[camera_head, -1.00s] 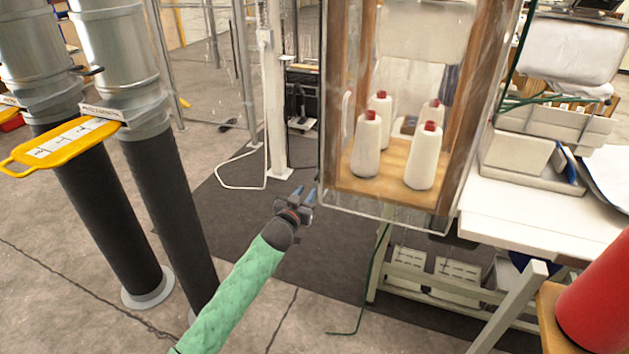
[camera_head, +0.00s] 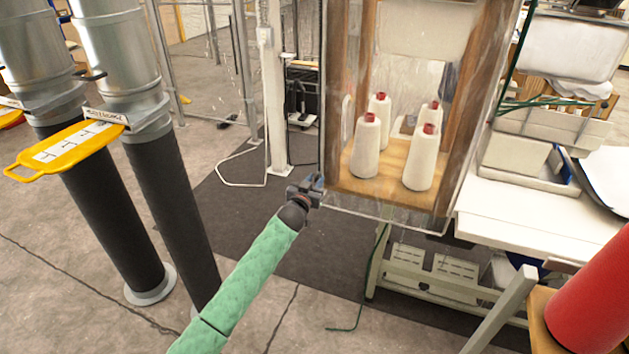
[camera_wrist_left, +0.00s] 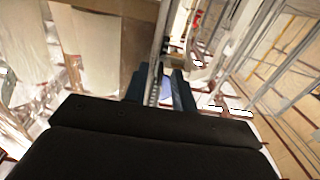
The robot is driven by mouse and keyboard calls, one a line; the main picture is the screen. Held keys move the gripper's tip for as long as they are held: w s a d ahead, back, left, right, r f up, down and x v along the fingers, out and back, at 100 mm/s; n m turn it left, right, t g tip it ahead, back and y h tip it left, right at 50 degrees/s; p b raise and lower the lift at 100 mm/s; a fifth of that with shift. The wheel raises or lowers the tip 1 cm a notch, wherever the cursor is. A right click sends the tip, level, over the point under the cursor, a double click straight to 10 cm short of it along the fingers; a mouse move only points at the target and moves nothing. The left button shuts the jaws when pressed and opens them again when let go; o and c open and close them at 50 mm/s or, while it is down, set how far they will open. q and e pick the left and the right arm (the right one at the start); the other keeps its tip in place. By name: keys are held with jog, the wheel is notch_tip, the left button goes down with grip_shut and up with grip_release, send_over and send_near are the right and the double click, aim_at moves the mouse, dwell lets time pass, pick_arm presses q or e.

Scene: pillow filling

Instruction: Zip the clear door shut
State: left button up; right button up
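A clear plastic door (camera_head: 405,207) covers the front of a wooden-framed cabinet. White thread cones with red tops (camera_head: 366,148) show through it. My left gripper (camera_head: 319,183) is at the door's lower left corner. In the left wrist view, its two dark blue fingers (camera_wrist_left: 159,90) stand apart. A thin toothed strip (camera_wrist_left: 154,75), which looks like the zipper, runs down between them. I cannot tell whether the fingers touch it. No zipper pull is clear to me. My right gripper is not in view.
Black and silver pipes (camera_head: 172,180) with a yellow slide plate (camera_head: 65,148) stand at left. A white table (camera_head: 510,215) is at right of the cabinet, with a red cylinder (camera_head: 595,300) in the front right. The floor below my left arm is open.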

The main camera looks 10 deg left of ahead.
pick_arm(q)
grip_shut()
dwell(1.4)
